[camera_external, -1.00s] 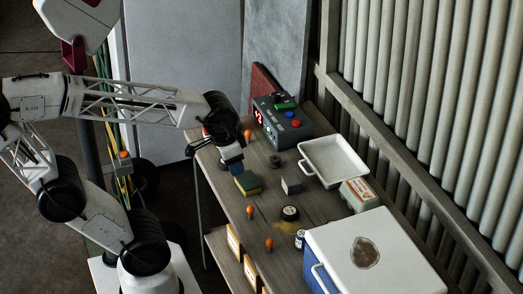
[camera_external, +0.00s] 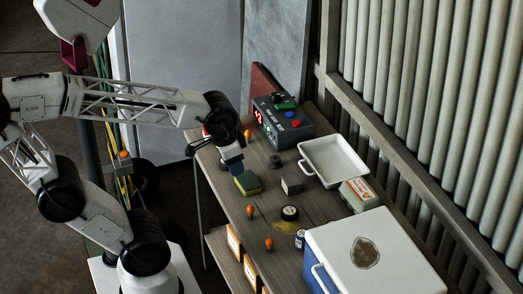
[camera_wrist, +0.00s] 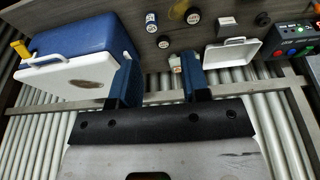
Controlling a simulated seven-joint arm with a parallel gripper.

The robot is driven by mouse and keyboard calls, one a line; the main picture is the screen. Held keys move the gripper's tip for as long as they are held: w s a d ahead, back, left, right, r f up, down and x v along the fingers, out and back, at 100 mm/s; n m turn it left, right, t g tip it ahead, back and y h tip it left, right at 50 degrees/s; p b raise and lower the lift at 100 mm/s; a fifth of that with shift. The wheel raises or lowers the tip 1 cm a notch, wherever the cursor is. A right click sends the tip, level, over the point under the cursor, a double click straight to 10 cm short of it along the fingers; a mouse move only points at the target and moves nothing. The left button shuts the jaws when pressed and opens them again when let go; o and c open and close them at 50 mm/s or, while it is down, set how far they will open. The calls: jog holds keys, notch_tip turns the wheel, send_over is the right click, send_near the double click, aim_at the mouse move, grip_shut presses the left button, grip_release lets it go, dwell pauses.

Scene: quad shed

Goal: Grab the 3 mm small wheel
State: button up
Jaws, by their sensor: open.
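A small dark wheel-like ring (camera_external: 275,161) lies on the bench just below the control box in the external view. A dark round piece with a pale top (camera_external: 290,213) lies nearer the cooler; I cannot read any size on either. My gripper (camera_external: 235,163) hangs over the bench's left edge, left of the ring and apart from it. In the wrist view its two blue fingers (camera_wrist: 158,80) are spread with nothing held between them. Round dark pieces also show beyond the fingers there, one of them with a pale face (camera_wrist: 193,16).
A yellow-green sponge (camera_external: 248,183) lies below my gripper, with a grey block (camera_external: 291,185) to its right. A white tray (camera_external: 333,159), small carton (camera_external: 359,194), blue-white cooler (camera_external: 372,250) and control box (camera_external: 284,120) line the bench. Orange bulbs (camera_external: 250,211) stand along the left edge.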

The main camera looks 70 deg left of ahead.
jog(key=o, duration=0.9)
jog(key=w+a+f+n+h, duration=0.5)
jog(key=w+a+f+n, duration=0.1)
jog(key=a+f+n, duration=0.25)
jog(key=w+a+f+n+h, duration=0.45)
jog(key=a+f+n, duration=0.25)
jog(key=a, duration=0.3)
jog(key=s+a+f+n+t+y, duration=0.1)
jog(key=s+a+f+n+t, duration=0.1)
jog(key=a+f+n, duration=0.3)
jog(key=s+a+f+n+t+y, duration=0.1)
jog(key=a+f+n+t, duration=0.3)
jog(key=a, duration=0.8)
jog(key=s+a+f+n+t+y, duration=0.2)
jog(key=a+f+n, duration=0.3)
jog(key=a, duration=0.3)
jog(key=shift+s+a+f+n+t, duration=0.15)
jog(key=shift+s+n+t, duration=0.1)
jog(key=shift+n+t, duration=0.2)
jog(key=shift+s+f+n+t, duration=0.15)
jog(key=shift+s+n+t, duration=0.05)
jog(key=shift+n+t, duration=0.25)
